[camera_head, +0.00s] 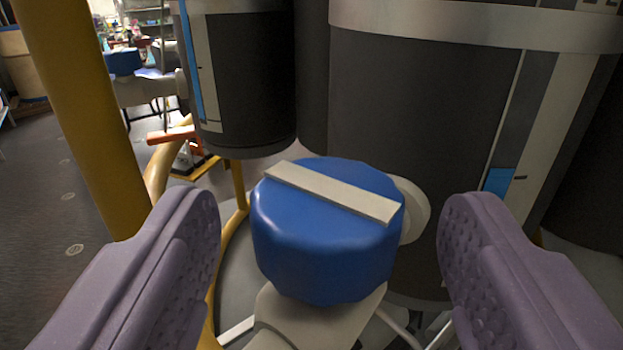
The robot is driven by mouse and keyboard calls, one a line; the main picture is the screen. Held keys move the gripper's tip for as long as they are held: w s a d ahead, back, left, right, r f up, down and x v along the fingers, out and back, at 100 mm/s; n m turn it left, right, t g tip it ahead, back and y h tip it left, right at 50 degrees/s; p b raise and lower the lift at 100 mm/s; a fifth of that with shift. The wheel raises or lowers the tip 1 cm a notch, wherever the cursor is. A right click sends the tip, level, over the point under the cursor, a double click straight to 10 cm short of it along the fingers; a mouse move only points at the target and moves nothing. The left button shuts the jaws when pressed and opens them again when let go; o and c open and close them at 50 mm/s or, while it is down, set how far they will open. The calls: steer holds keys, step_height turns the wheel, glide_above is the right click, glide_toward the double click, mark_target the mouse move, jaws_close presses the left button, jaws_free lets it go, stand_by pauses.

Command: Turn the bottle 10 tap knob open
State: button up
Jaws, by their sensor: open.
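A blue tap knob (322,238) with a pale bar across its top stands in the middle of the view. The bar slants from upper left to lower right. The knob sits on a pale tap body (318,318) in front of a large dark bottle (418,140) with a light band. No number can be read on the bottle. My gripper (328,215) is open. Its two purple padded fingers stand on the left and right of the knob, with a gap on each side. Neither finger appears to touch it.
A yellow post (80,110) rises on the left, close to the left finger. A second dark bottle (240,80) hangs behind the knob. Another blue knob (124,61) and cluttered shelves show far back. Grey floor (45,190) is open at the left.

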mark_target(328, 159)
steer(key=w, duration=0.4)
steer(key=shift+w+b, duration=0.3)
steer(key=shift+b, duration=0.1)
steer(key=c, duration=1)
steer(key=shift+o, duration=0.2)
steer(key=shift+d, duration=0.1)
